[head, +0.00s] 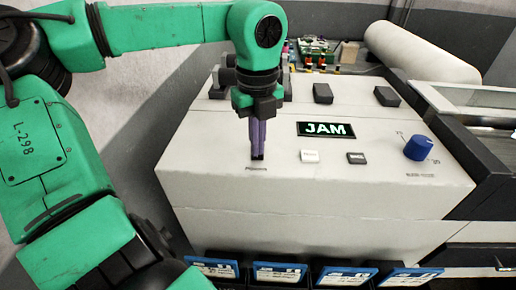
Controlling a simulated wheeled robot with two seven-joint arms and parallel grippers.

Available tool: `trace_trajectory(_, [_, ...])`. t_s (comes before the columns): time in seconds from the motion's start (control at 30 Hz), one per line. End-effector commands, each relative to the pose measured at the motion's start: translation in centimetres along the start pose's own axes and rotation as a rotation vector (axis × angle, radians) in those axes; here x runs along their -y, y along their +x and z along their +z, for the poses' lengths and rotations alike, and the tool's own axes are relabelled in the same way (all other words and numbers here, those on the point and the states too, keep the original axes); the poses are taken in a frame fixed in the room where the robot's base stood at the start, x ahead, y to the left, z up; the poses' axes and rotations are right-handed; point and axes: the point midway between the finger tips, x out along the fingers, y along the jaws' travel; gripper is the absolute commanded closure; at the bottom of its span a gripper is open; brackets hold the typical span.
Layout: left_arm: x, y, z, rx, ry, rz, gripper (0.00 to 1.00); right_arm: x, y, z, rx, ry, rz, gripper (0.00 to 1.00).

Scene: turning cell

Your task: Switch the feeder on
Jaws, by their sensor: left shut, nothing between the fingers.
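The feeder (290,190) is a large light-grey box with a sloped top, filling the middle of the head view. Its small display (325,129) reads "JAM". A white button (310,156), a dark button (356,158) and a blue knob (418,148) sit on the top, right of my left gripper. My left gripper (257,157) points down over the top's left part, its purple fingers shut and empty. The fingertips are just above a small printed label. Any control under them is hidden, and I cannot tell if they touch. My right gripper is out of view.
Two black blocks (323,93) (387,96) stand at the back of the top. Behind are a green circuit board (314,46) and a large white roll (420,52). Several blue-labelled bins (280,272) line the front below. A dark-framed machine (470,100) is at right.

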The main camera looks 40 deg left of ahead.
Motion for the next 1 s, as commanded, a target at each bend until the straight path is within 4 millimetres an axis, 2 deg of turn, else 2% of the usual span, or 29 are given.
trace_trajectory(0.1, [0.0, -1.6, 0.0, 0.001, 0.000, -0.001, 1.00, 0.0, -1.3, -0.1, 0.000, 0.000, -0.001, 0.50])
trace_trajectory(0.6, [0.0, -6.6, 0.0, 0.001, -0.001, -0.001, 1.00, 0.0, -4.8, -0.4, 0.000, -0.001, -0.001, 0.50])
trace_trajectory(1.0, [0.0, -6.7, 0.0, 0.000, 0.000, -0.001, 1.00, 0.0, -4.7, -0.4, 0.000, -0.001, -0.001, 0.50])
